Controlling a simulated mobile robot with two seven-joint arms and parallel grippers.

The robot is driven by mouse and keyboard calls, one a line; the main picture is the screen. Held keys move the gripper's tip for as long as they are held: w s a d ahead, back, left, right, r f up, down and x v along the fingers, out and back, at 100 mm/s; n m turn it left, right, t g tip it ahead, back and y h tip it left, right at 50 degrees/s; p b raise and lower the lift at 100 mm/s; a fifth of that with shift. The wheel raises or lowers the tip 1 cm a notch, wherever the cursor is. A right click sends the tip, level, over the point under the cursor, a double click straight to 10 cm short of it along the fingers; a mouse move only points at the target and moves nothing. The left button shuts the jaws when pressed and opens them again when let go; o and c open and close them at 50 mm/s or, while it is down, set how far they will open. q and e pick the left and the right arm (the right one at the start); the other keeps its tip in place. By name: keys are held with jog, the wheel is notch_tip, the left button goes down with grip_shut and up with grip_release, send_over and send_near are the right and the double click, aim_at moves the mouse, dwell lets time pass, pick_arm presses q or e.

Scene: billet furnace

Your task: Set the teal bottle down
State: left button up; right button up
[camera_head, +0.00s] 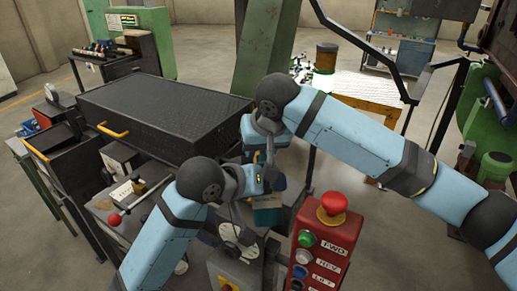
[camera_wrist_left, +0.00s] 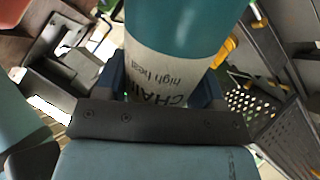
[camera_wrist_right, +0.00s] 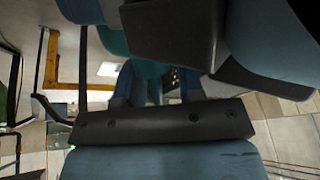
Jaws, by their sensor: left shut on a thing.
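The teal bottle (camera_wrist_left: 185,25), with a white label band reading "high heat", is between the fingers of my left gripper (camera_wrist_left: 160,92) in the left wrist view. The left gripper is shut on it around the label. In the head view a teal part (camera_head: 267,214) shows just below the left gripper (camera_head: 274,180). My right gripper (camera_head: 268,152) is close above the left one. In the right wrist view its fingers (camera_wrist_right: 155,90) stand apart, with teal (camera_wrist_right: 150,68) showing beyond them. Dark and blue arm parts hide much of that view, so contact cannot be told.
A red control box (camera_head: 325,240) with a mushroom button stands at the front, beside a grey box with a round dial (camera_head: 238,238).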

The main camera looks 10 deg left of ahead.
pick_arm(q)
jog(key=shift+d, duration=0.1)
pick_arm(e)
jog(key=shift+s+a, duration=0.2)
grip_shut()
pick_arm(q)
jog(key=o, duration=1.1)
jog(key=shift+o, duration=0.2)
jog(key=shift+s+r, duration=0.1)
jog(key=shift+r, duration=0.05)
jog(key=v, duration=0.7)
jog(key=shift+s+a+r, duration=0.15)
jog(key=shift+s+a, duration=0.1)
pick_arm(e)
jog(key=shift+w+d, duration=0.1)
jog(key=shift+w, duration=0.05)
